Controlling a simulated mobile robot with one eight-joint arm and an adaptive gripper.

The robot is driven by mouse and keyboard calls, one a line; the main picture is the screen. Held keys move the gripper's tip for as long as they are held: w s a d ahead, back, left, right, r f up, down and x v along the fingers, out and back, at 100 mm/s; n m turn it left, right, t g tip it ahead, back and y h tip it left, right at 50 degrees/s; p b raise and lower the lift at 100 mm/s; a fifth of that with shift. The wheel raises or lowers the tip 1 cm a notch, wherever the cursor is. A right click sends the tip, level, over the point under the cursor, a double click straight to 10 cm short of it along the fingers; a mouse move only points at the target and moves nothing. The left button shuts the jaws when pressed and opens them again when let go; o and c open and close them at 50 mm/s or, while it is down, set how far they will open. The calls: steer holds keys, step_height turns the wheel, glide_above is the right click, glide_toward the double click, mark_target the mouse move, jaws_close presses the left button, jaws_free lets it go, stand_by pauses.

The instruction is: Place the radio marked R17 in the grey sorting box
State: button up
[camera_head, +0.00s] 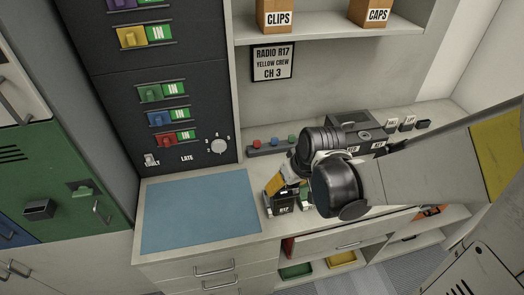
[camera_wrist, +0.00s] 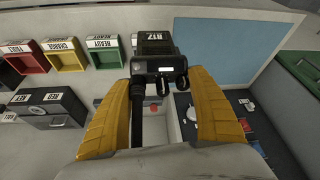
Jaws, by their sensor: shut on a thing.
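In the head view the radio (camera_head: 282,203), with an R17 label, is just below the yellow fingers (camera_head: 284,180), by the counter's front edge right of the blue mat. I cannot tell whether it touches the counter. My forearm hides part of the counter. I cannot clearly make out a grey sorting box.
A blue mat (camera_head: 200,212) lies clear on the left of the counter. Red (camera_wrist: 22,61), yellow (camera_wrist: 66,56) and green (camera_wrist: 104,51) trays have labels. A dark box (camera_wrist: 50,107) and a row of coloured switches (camera_head: 274,142) stand near the wall.

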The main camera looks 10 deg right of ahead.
steer(key=w+d+f+b, duration=0.1)
steer(key=w+f+b, duration=0.6)
steer(key=w+f, duration=0.3)
steer(key=shift+w+d+f+b, duration=0.15)
steer(key=shift+w+f+b, duration=0.2)
steer(key=shift+b, duration=0.05)
steer(key=o, duration=1.4)
steer(key=shift+f, duration=0.1)
